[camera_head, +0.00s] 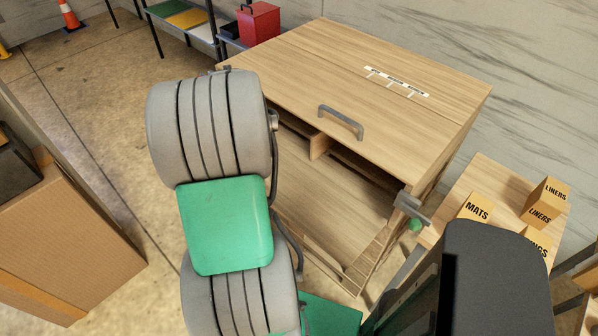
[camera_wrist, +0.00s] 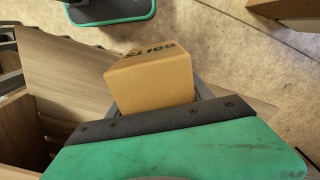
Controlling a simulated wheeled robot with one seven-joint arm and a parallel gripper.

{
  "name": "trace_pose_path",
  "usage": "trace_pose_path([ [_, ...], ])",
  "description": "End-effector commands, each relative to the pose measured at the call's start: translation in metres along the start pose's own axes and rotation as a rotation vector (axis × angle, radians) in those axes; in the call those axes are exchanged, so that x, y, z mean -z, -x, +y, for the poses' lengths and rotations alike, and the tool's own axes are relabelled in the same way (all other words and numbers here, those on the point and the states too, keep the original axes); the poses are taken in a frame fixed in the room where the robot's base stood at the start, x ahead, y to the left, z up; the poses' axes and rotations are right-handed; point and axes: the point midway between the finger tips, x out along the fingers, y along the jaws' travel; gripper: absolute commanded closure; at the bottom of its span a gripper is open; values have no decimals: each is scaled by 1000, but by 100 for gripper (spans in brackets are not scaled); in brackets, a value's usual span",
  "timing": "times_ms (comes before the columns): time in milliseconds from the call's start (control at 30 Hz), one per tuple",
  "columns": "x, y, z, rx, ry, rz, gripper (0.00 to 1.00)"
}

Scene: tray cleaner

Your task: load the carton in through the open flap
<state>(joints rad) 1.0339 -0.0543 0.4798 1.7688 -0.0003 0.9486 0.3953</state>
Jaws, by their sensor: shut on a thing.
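The carton (camera_wrist: 152,80) is a small tan box with dark, partly readable lettering. In the wrist view my gripper (camera_wrist: 158,98) is shut on it, and the green gripper body hides its near side. In the head view the carton and gripper do not show, and my arm covers the front left. The wooden cabinet (camera_head: 400,62) has an open front with a divider inside. Its pale flap panel (camera_head: 335,225) seems to lie lowered below the opening. In the wrist view wooden panels (camera_wrist: 65,85) are left of the carton, which looks apart from the opening there.
A side table (camera_head: 490,175) on the right holds several labelled cartons, including a MATS carton (camera_head: 475,207) and a LINERS carton (camera_head: 551,190). A grey handle (camera_head: 340,122) sticks out above the opening. A large cardboard box (camera_head: 65,240) stands at left. Floor between is clear.

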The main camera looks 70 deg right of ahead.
Motion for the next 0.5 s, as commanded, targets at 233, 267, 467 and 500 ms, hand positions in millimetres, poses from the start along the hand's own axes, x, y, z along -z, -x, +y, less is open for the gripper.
trace_pose_path([
  [233, 37, -23, 128, 1, -436, 1, 100],
  [267, 38, -25, 137, 1, -467, 2, 100],
  [467, 40, -33, 163, 1, -554, 2, 100],
  [500, 40, -34, 163, 1, -554, 2, 100],
])
